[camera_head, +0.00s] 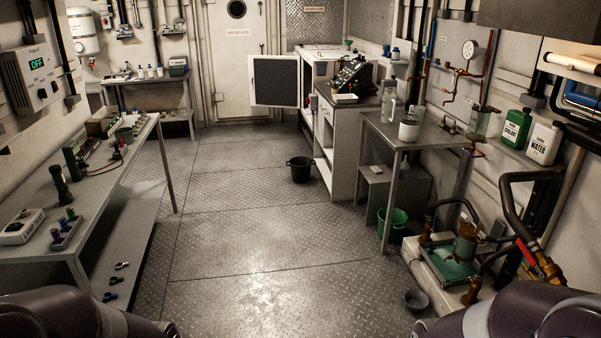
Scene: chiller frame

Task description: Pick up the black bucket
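A black bucket (300,170) stands upright on the metal floor, in front of the white cabinet near the middle of the head view. It looks empty from here, though its inside is dark. Nothing is touching it except the floor, and it is well away from me. Parts of my two arms show at the bottom left and bottom right corners. Neither of my grippers is in view.
The diamond-plate floor (225,235) is clear between me and the bucket. A long table (95,215) runs along the left.

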